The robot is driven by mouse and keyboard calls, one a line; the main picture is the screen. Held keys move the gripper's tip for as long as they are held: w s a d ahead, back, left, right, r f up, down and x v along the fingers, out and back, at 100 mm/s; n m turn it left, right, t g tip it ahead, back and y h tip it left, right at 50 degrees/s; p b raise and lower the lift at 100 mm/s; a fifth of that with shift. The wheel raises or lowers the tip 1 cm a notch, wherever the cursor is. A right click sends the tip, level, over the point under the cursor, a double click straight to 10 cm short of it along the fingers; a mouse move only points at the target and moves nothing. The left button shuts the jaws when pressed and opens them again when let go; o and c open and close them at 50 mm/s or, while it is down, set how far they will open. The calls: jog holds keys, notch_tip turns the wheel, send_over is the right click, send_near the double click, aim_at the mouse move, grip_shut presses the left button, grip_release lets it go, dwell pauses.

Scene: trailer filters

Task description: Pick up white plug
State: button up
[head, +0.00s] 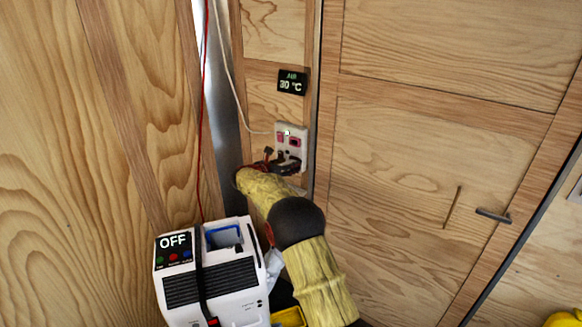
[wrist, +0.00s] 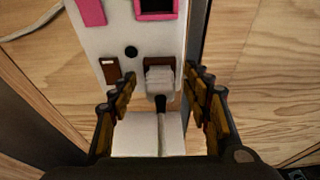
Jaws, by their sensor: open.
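The white plug (wrist: 160,80) sits in the lower part of the white socket panel (wrist: 115,35) in the wrist view, with a short black cable end hanging below it. My gripper (wrist: 160,75) is open, with one finger left and one right of the plug; I cannot tell whether either touches it. In the head view, my gripper (head: 284,160) is at the lower part of the socket panel (head: 291,133) on the wooden wall. There the plug is hidden or too small to tell.
A white device with an OFF display (head: 174,242) stands left of my arm. A temperature display (head: 292,82) is above the panel. A white cable (head: 232,85) runs to the panel, and a red cable (head: 201,120) hangs further left. A cabinet door handle (head: 493,215) is at right.

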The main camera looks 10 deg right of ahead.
jog(key=shift+c, duration=0.8)
grip_shut()
